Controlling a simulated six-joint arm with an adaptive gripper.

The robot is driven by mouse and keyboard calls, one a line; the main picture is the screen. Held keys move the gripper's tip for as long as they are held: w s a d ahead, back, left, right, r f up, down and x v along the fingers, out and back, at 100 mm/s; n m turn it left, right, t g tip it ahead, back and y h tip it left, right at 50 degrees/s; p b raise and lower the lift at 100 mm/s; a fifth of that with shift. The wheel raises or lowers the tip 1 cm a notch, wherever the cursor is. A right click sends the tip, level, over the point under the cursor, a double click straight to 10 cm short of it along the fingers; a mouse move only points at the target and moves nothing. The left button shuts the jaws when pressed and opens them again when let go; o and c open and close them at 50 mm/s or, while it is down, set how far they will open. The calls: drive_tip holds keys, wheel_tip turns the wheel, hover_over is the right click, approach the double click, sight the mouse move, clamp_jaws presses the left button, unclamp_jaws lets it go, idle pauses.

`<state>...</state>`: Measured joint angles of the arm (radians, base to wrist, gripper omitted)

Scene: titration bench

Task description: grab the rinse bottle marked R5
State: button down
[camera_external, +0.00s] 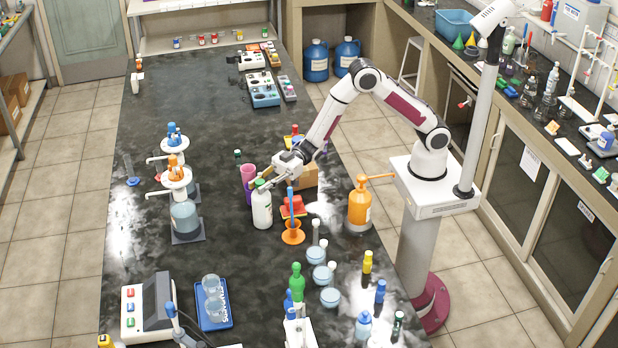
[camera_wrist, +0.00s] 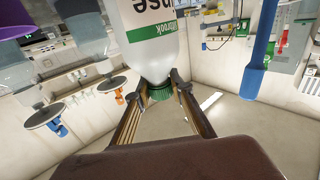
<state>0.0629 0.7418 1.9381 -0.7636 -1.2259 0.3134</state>
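The white bottle with a green cap (camera_external: 262,208) stands upright on the dark bench. In the wrist view the bottle (camera_wrist: 150,35) appears upside down, with a label reading "nse" and a green band; no R5 mark is legible. My gripper (camera_external: 270,178) is at the bottle's top. In the wrist view the fingers of my gripper (camera_wrist: 159,90) lie on either side of the green cap (camera_wrist: 160,92), close to it. I cannot tell whether both fingertips press on it.
An orange bottle (camera_external: 359,206) stands further right.

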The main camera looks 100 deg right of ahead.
drive_tip(key=shift+r, duration=0.15)
drive_tip(key=shift+r, duration=4.95)
